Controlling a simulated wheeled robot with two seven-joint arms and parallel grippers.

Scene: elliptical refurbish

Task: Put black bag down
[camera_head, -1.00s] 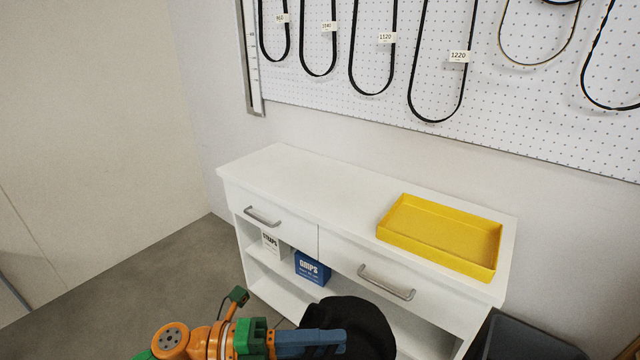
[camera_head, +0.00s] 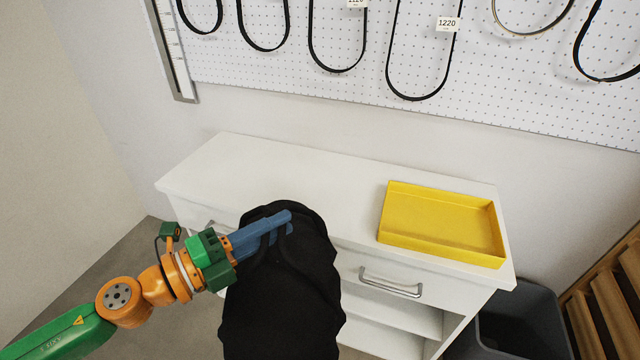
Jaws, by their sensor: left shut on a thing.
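A black bag (camera_head: 285,300) hangs in the lower middle of the head view, in front of the white cabinet. My left gripper (camera_head: 284,226), with blue fingers, comes in from the left and is shut on the upper part of the bag. The bag's top overlaps the cabinet's front edge in the picture. I cannot tell whether it touches the cabinet. The bag's lower end runs near the bottom of the frame. My right gripper is not in view.
The white cabinet (camera_head: 300,165) has a clear top on its left and middle. An empty yellow tray (camera_head: 440,222) sits on its right end. A dark grey bin (camera_head: 525,320) and wooden slats (camera_head: 605,300) stand at right. Belts hang on a pegboard (camera_head: 520,80) behind.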

